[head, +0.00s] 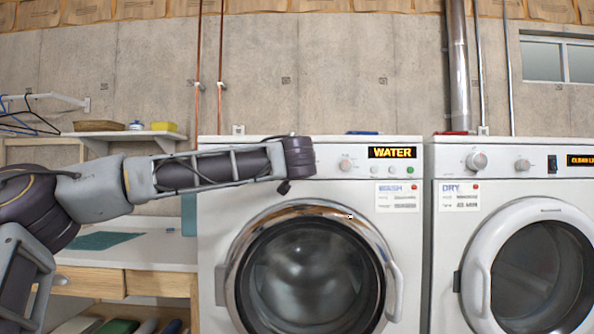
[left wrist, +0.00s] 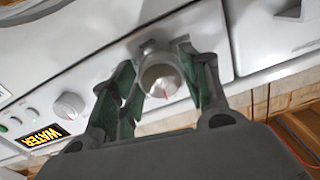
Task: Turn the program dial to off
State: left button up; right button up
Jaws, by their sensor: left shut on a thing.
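The program dial (left wrist: 161,82) is a round silver knob with a red mark, on the white front panel of the left washer (head: 212,240). In the left wrist view the two green-padded fingers of my left gripper (left wrist: 160,72) are on either side of the dial and shut on it. The red mark points towards the bottom of that view. In the head view my left arm reaches in from the left and its wrist end hides the dial. The washer's display (head: 392,152) reads "WATER". My right gripper is in neither view.
A smaller knob (head: 345,164) sits right of my left wrist, with several small buttons below the display. The round washer door (head: 310,270) is below. A dryer (head: 505,190) stands to the right. A counter (head: 150,255) and shelf (head: 125,134) are on the left.

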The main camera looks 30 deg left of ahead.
pick_arm(q)
jog(key=shift+f+n+b, duration=0.15)
jog(key=shift+n+b, duration=0.25)
jog(key=shift+n, duration=0.3)
jog(key=o, duration=1)
jog(key=shift+d, duration=0.1)
jog(key=shift+v, duration=5.95)
